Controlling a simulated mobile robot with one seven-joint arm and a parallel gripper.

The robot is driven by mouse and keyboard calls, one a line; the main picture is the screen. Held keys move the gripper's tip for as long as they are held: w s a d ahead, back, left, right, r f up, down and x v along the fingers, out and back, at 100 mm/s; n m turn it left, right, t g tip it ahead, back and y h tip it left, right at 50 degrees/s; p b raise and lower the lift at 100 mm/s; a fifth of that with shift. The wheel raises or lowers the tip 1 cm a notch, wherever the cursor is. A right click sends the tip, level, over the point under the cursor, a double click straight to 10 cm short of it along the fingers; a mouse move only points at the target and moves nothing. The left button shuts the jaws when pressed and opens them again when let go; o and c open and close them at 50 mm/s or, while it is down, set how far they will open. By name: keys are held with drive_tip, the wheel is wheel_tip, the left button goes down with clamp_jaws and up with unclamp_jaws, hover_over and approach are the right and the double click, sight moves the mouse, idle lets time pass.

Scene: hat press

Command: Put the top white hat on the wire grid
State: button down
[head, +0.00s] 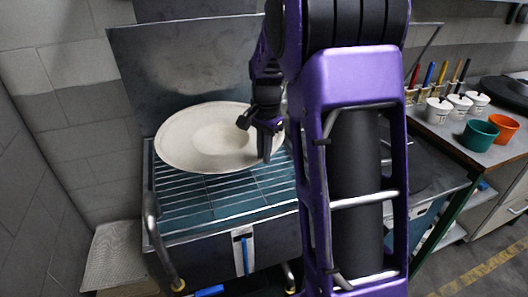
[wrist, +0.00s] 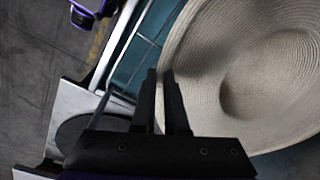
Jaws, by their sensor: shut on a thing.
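The white hat (head: 180,138) has a wide, round, woven brim and a low crown. It lies roughly flat over the back part of the wire grid (head: 190,208), and I cannot tell whether it touches the bars. My gripper (head: 257,138) is at the hat's right edge, shut on the brim. In the wrist view, the two dark fingers (wrist: 160,76) are close together at the brim edge, and the hat (wrist: 245,70) fills the right side. Part of the teal-backed grid (wrist: 130,68) shows left of the fingers. My arm hides the grid's right end.
A grey metal panel (head: 190,65) stands upright behind the grid. Curved metal handles (head: 152,215) stick out at the front. A bench on the right holds white cups (head: 437,110), a teal pot (head: 480,135) and an orange pot (head: 505,128). The front of the grid is bare.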

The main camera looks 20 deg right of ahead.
drive_tip(key=c, duration=0.9)
unclamp_jaws()
drive_tip(key=shift+o, duration=0.2)
